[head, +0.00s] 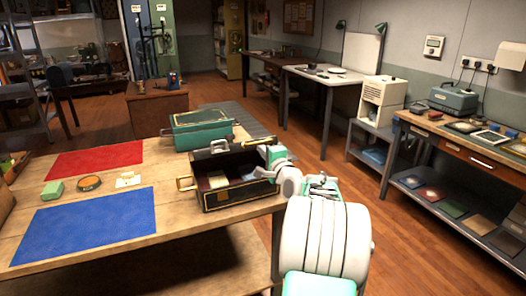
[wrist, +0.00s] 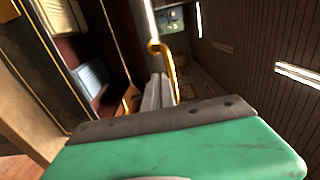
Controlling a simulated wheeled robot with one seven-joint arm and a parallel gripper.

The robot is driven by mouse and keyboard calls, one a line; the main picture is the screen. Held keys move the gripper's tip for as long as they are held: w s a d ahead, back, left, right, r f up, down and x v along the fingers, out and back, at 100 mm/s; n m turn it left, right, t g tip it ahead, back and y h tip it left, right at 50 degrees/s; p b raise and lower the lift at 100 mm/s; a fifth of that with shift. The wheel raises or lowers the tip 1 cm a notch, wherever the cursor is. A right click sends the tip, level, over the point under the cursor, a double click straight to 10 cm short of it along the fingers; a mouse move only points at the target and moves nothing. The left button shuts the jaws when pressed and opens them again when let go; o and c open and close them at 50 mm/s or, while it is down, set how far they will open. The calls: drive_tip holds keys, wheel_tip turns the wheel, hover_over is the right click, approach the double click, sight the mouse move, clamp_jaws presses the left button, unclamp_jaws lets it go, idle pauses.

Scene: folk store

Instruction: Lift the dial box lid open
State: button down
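A black box with gold trim (head: 238,197) stands near the right end of the wooden table. Its dark red inside shows, with a pale item (head: 218,181) in it. A raised part with a handle (head: 218,147) stands at its back; I cannot tell whether this is the lid. My gripper (wrist: 160,91) is at the box's right side, its fingers hidden in the head view. In the wrist view its two grey fingers lie close together beside a gold bar with a bent end (wrist: 160,48). I see nothing clearly held, and cannot tell whether they touch the bar.
A green case (head: 200,135) stands just behind the box. Open floor (head: 425,240) is to the right.

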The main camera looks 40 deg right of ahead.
drive_tip(key=shift+w+d+r+p, duration=0.1)
drive_tip(key=shift+w+r+p, duration=0.25)
drive_tip(key=shift+r, duration=0.5)
drive_tip(key=shift+w+d+r+p, duration=0.1)
drive_tip(key=shift+w+r+p, duration=0.25)
drive_tip(key=shift+r+p, duration=0.15)
drive_tip(key=shift+w+d+r+p, duration=0.1)
drive_tip(key=shift+w+r+p, duration=0.25)
drive_tip(key=shift+r, duration=0.2)
drive_tip(key=b+v, duration=0.3)
drive_tip(key=v, duration=0.8)
drive_tip(key=shift+a, duration=0.1)
